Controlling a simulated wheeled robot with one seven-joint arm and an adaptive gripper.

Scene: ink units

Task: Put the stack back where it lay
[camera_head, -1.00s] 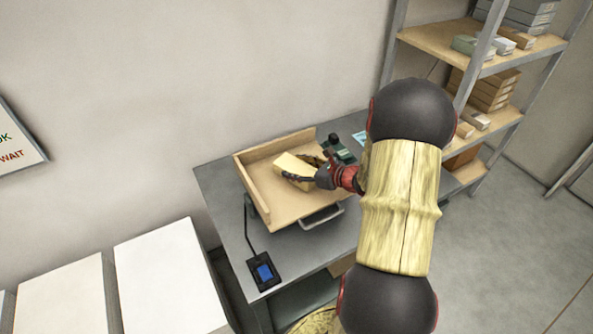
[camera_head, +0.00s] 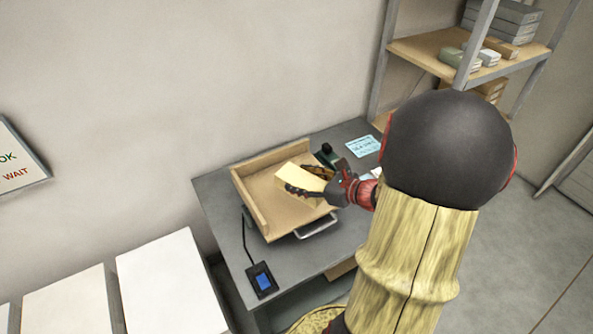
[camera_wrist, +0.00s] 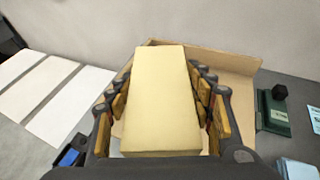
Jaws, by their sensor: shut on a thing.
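The stack (camera_head: 292,178) is a pale yellow rectangular block. My gripper (camera_head: 306,182) is shut on it, with a dark finger along each long side. In the wrist view the stack (camera_wrist: 162,95) fills the space between the fingers of my gripper (camera_wrist: 160,110), its far end pointing away from me. The stack is over the shallow wooden tray (camera_head: 252,196), which has raised walls at its left and back. The stack looks raised and tilted, but I cannot tell its exact height. Its underside is hidden.
The tray stands on a grey table (camera_head: 221,212) with a metal handle (camera_head: 318,227) at its front. A dark green device (camera_wrist: 272,112) and a light blue card (camera_head: 363,146) are to the right.

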